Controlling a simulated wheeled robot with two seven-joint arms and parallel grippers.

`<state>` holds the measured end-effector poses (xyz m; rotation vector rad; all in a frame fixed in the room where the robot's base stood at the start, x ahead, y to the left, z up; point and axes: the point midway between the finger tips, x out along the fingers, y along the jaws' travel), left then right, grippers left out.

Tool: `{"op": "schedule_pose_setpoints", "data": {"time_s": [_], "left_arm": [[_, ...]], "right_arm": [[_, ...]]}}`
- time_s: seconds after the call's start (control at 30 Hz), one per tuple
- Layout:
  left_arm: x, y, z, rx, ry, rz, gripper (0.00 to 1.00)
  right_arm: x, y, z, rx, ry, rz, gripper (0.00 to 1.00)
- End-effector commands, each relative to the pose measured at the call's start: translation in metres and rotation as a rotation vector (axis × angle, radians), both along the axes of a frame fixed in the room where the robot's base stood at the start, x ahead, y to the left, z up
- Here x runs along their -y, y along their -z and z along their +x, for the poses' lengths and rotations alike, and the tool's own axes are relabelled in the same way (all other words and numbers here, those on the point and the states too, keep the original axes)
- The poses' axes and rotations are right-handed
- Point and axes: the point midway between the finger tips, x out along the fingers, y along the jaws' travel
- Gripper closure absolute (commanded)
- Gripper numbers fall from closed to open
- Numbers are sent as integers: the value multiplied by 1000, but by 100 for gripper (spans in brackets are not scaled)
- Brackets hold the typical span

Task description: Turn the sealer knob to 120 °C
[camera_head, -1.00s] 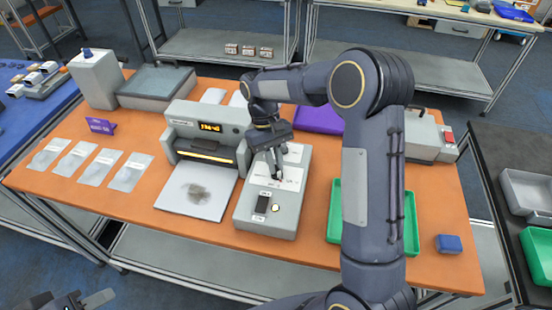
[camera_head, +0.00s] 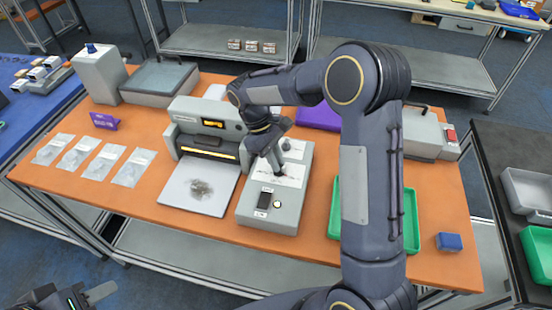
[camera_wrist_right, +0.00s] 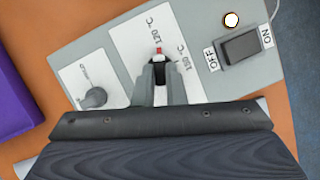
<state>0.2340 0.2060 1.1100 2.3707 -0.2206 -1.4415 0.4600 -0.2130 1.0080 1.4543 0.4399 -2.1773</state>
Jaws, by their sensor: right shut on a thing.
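The grey sealer control box (camera_head: 283,218) stands on the orange table, with a white dial plate (camera_wrist_right: 115,58) on top. My right gripper (camera_wrist_right: 160,64) is shut on the sealer knob (camera_wrist_right: 158,52); the fingers hide most of it. Its red pointer tip shows between the fingertips, between the 120 °C label (camera_wrist_right: 139,29) and another temperature label (camera_wrist_right: 180,56). My left gripper (camera_head: 88,296) is at the bottom left edge, away from the table, partly cut off.
A second grey knob (camera_wrist_right: 95,98) and an OFF/ON switch (camera_wrist_right: 240,45) sit on the same box. A green tray (camera_head: 334,208) and a purple bin (camera_head: 318,116) are nearby.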

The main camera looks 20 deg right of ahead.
Motion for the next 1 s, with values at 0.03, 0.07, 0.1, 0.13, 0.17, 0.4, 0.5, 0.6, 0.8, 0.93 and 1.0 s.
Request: {"op": "schedule_pose_setpoints", "data": {"time_s": [0.03, 0.07, 0.1, 0.13, 0.17, 0.4, 0.5, 0.6, 0.8, 0.93, 1.0], "left_arm": [[0, 0, 0, 0, 0, 0, 64], [0, 0, 0, 0, 0, 0, 64], [0, 0, 0, 0, 0, 0, 64], [0, 0, 0, 0, 0, 0, 64], [0, 0, 0, 0, 0, 0, 64], [0, 0, 0, 0, 0, 0, 64], [0, 0, 0, 0, 0, 0, 64], [0, 0, 0, 0, 0, 0, 64], [0, 1, 0, 0, 0, 0, 64], [0, 4, 0, 0, 0, 0, 64], [0, 6, 0, 0, 0, 0, 64]], "right_arm": [[0, 0, 1, 3, -5, 1, 100], [0, 0, 1, 3, -5, 1, 100], [0, 0, 1, 3, -6, 1, 100], [0, 0, 1, 3, -6, 1, 100], [0, 0, 1, 3, -6, 1, 100], [0, 0, 1, 3, -5, 1, 79], [0, 0, 0, 2, -4, 1, 67], [0, 0, 0, 1, -4, 0, 67], [-1, -2, 1, 2, -4, 1, 67], [-4, -14, 7, 6, -4, 1, 67], [-7, -26, 10, 7, -4, 2, 67]]}}
